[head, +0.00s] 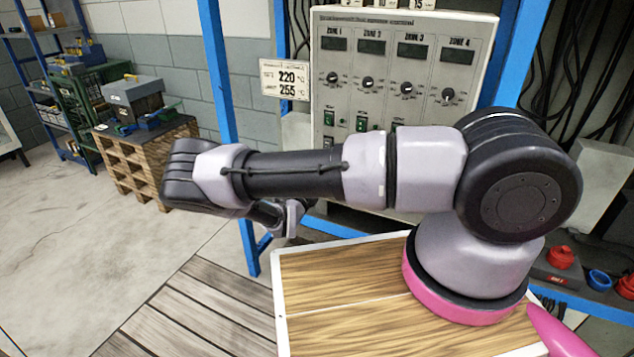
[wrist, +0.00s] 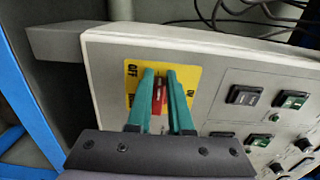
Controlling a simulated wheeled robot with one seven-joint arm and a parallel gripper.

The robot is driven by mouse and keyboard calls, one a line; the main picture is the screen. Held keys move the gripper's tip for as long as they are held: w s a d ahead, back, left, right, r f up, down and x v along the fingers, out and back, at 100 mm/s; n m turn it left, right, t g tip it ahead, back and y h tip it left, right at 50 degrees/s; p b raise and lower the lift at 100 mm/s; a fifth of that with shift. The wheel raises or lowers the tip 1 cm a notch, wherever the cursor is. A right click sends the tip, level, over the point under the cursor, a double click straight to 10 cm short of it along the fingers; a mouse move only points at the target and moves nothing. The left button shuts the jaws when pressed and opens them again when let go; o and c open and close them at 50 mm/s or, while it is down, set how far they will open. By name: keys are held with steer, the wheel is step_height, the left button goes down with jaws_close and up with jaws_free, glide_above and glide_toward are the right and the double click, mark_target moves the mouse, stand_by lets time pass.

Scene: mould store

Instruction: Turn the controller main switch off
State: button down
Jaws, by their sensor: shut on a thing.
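The controller (head: 390,85) is a pale grey cabinet with zone displays, knobs and switches, behind my arm in the head view. In the wrist view its panel (wrist: 218,85) shows tilted. My arm hides the gripper in the head view.
Rocker switches (wrist: 243,95) and knobs sit right of the main switch. Dark cables (wrist: 240,12) hang above the panel. Blue frame posts (head: 217,75) flank the cabinet. A wooden pallet stack (head: 140,160) stands at the left, with free floor in front.

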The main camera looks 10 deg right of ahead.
steer(key=shift+s+d+f, duration=0.25)
steer(key=shift+s+d, duration=0.1)
steer(key=shift+d, duration=0.25)
steer(key=c, duration=0.8)
jaws_free()
steer(key=shift+w+a+r, duration=0.1)
steer(key=shift+r, duration=0.05)
steer(key=shift+w+a+r, duration=0.15)
steer(key=shift+a+r, duration=0.05)
steer(key=shift+a, duration=0.05)
steer(key=v, duration=1.1)
steer(key=shift+d+f, duration=0.15)
